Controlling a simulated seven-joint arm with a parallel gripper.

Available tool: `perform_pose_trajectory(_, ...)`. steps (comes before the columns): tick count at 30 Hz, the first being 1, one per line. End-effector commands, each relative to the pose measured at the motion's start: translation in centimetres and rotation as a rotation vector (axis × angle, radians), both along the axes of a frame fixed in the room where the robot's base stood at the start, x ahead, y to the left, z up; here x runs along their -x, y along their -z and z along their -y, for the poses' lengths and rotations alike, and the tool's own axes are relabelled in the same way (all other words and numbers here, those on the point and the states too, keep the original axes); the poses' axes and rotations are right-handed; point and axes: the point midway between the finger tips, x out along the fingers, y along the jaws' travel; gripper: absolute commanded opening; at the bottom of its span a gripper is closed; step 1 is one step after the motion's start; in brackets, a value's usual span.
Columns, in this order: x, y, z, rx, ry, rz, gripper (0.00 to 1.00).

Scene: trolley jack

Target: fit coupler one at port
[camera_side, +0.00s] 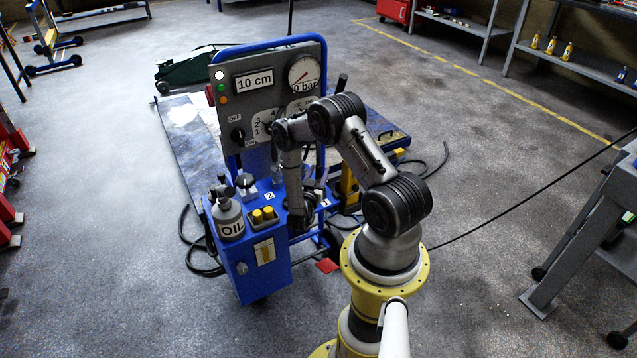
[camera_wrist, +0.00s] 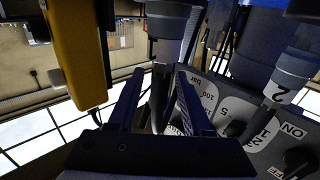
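A second grey coupler (camera_wrist: 279,92), marked 2, is at the right of the wrist view.
An oil bottle (camera_side: 229,217) and yellow caps (camera_side: 263,215) stand on the cart. The grey control panel (camera_side: 262,88) rises behind, reading 10 cm and 0 bar. A yellow block (camera_wrist: 77,50) is close to the left finger. Black hoses (camera_side: 188,252) lie on the floor.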

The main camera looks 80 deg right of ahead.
Motion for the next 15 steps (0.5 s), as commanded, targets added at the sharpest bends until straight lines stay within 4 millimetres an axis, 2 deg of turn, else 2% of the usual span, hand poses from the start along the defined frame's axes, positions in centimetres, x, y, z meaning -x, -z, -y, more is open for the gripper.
perform_pose_trajectory(1,0.0,0.0,-0.02,0.0,0.0,0.0,0.39)
perform_pose_trajectory(6,0.0,0.01,-0.03,0.0,0.0,0.0,0.08)
perform_pose_trajectory(8,0.0,0.01,-0.04,0.0,0.0,0.0,0.0)
perform_pose_trajectory(15,-0.02,-0.05,-0.02,0.001,0.0,0.001,0.0)
